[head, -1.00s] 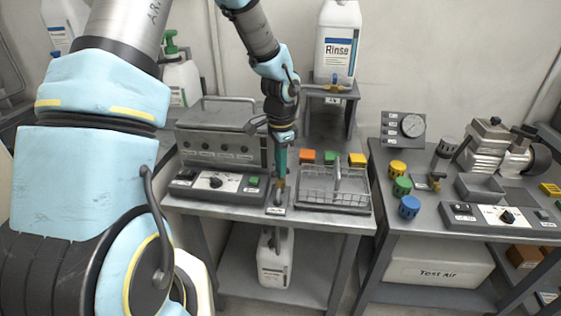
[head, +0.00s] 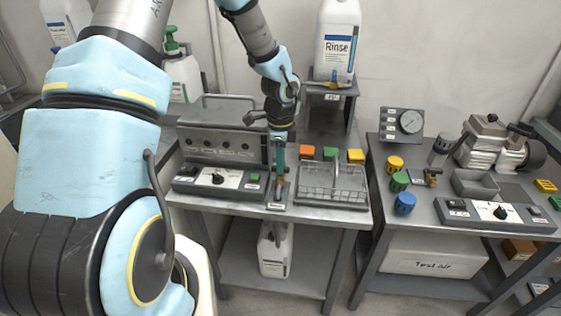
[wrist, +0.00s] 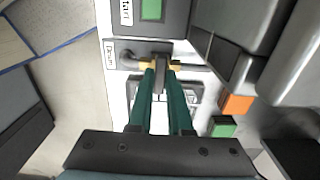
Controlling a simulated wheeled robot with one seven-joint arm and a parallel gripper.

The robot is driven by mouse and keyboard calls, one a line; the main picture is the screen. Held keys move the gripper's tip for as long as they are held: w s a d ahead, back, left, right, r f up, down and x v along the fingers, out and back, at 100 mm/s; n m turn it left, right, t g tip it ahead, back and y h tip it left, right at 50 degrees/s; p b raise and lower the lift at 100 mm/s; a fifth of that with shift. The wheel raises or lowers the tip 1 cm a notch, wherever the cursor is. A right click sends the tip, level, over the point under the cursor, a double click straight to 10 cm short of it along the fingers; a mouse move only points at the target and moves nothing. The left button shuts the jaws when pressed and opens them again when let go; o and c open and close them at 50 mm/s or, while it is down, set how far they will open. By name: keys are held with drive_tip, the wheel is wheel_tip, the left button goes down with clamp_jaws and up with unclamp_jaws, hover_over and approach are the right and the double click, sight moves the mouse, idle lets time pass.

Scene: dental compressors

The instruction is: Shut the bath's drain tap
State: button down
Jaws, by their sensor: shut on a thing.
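The bath (head: 222,146) is a grey metal box with a lid and a row of knobs, at the back left of the middle table. Its drain tap (wrist: 176,65) is a small brass fitting on a grey pipe, beside a "Drain" label in the wrist view. My gripper (head: 278,190) points down at the tap at the table's front edge. In the wrist view its two green fingers (wrist: 160,78) are shut on the tap's grey lever, which seems to lie across the pipe. The fingers hide part of the lever.
A control panel (head: 215,180) with a dial and green button sits left of the tap. A wire basket (head: 330,183) stands right of it. Orange, green and yellow blocks (head: 330,155) lie behind the basket. A white jug (head: 274,250) stands on the shelf below.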

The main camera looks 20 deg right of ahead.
idle(0.3)
drive_tip(key=c, duration=0.8)
unclamp_jaws()
drive_tip(key=shift+c, duration=0.2)
drive_tip(key=shift+r, duration=0.1)
wheel_tip(320, 180, up, 11)
drive_tip(key=b, duration=0.1)
drive_tip(key=shift+b, duration=0.4)
drive_tip(key=s+a+r+n, duration=0.1)
drive_tip(key=s+a+n, duration=0.2)
drive_tip(key=a+n, duration=0.8)
drive_tip(key=s+a+r+n+t, duration=0.1)
drive_tip(key=s+a+n, duration=0.3)
drive_tip(key=a+n, duration=0.7)
drive_tip(key=a, duration=0.3)
drive_tip(key=shift+s+r+t, duration=0.2)
drive_tip(key=shift+s+t, duration=0.1)
